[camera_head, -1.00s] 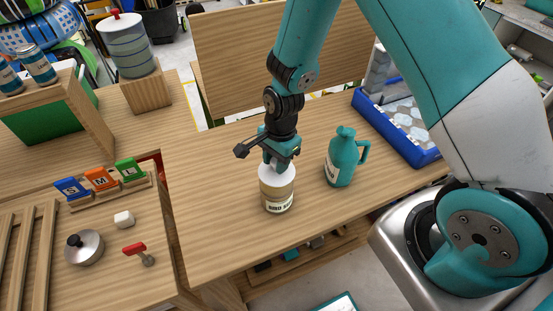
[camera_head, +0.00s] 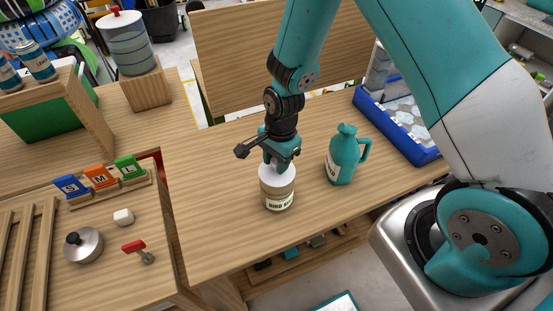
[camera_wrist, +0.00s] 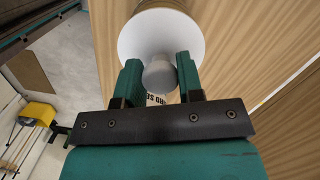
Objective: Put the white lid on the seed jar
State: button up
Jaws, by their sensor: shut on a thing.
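The seed jar (camera_head: 278,196) stands upright on the wooden table, with a dark-lettered label on its front. The white lid (camera_head: 268,173) is at the jar's mouth, under my gripper (camera_head: 279,161). In the wrist view the lid (camera_wrist: 137,40) is a wide white disc with a round knob, and my gripper (camera_wrist: 160,78) is shut on that knob. The lid hides most of the jar in the wrist view; only a bit of its label shows below the knob. I cannot tell whether the lid is fully seated on the rim.
A teal jug (camera_head: 341,158) stands close to the right of the jar. A blue tray (camera_head: 424,154) lies farther right. The table (camera_head: 215,185) is clear left of the jar.

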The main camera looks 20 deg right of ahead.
jog(key=shift+f, duration=0.2)
jog(key=o, duration=1)
jog(key=r+b, duration=0.1)
jog(key=r, duration=0.4)
jog(key=d+r+b, duration=0.1)
jog(key=r, duration=0.5)
jog(key=d+r+b, duration=0.1)
jog(key=r, duration=0.5)
jog(key=shift+w+r+b, duration=0.15)
jog(key=shift+w+b, duration=0.15)
jog(key=shift+w, duration=0.1)
jog(key=s+a+r+n+y+b, duration=0.1)
jog(key=s+a+n, duration=0.1)
jog(key=s+n, duration=0.4)
jog(key=s+a+r+n+y+b, duration=0.1)
jog(key=s+a+n+b, duration=0.1)
jog(key=s+n, duration=0.4)
jog(key=s+a+r+n+y+b, duration=0.1)
jog(key=s+a+r+n, duration=0.1)
jog(key=s+n, duration=0.5)
jog(key=shift+a+n+t, duration=0.25)
jog(key=shift+n+t, duration=0.05)
jog(key=shift+n, duration=0.4)
